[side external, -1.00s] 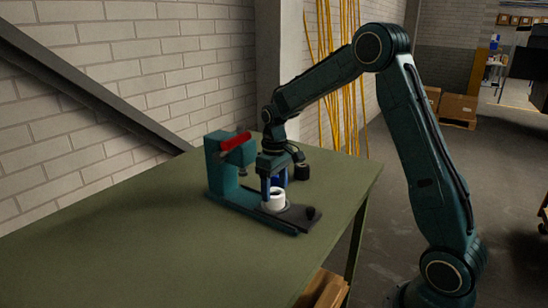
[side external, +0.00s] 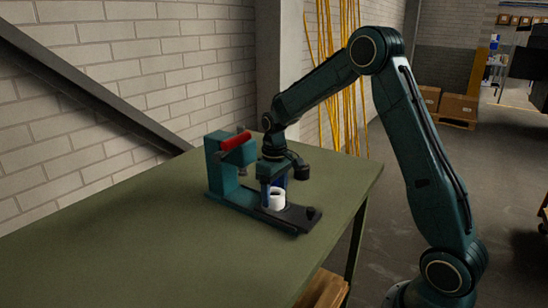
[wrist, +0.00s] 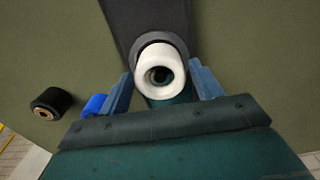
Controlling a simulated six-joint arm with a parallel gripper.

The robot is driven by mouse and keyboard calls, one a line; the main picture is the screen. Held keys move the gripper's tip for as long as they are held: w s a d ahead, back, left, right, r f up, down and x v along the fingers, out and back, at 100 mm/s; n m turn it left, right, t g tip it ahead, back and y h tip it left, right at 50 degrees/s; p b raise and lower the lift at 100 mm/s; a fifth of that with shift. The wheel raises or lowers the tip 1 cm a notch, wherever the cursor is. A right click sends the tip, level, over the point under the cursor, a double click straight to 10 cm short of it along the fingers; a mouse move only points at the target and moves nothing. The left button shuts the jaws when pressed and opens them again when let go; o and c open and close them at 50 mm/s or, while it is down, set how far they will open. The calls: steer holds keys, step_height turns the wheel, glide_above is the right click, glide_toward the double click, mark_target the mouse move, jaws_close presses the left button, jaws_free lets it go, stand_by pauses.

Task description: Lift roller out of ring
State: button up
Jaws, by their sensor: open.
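The white roller (wrist: 158,72), with a dark hole through its middle, stands in the dark grey ring (wrist: 160,38); the ring's rim shows around its far side in the wrist view. In the side view the roller (side external: 277,201) stands upright on the dark plate of the teal fixture. My gripper (wrist: 161,74) is open, with one blue finger on each side of the roller. In the side view my gripper (side external: 273,192) points down over the roller. I cannot tell whether the fingers touch it. The roller's lower part is hidden.
The table's front left is clear.

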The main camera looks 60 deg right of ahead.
steer(key=shift+f, duration=0.7)
steer(key=shift+r, duration=0.15)
stand_by(0.6)
steer(key=c, duration=0.8)
steer(key=shift+r, duration=0.2)
steer(key=shift+r, duration=3.3)
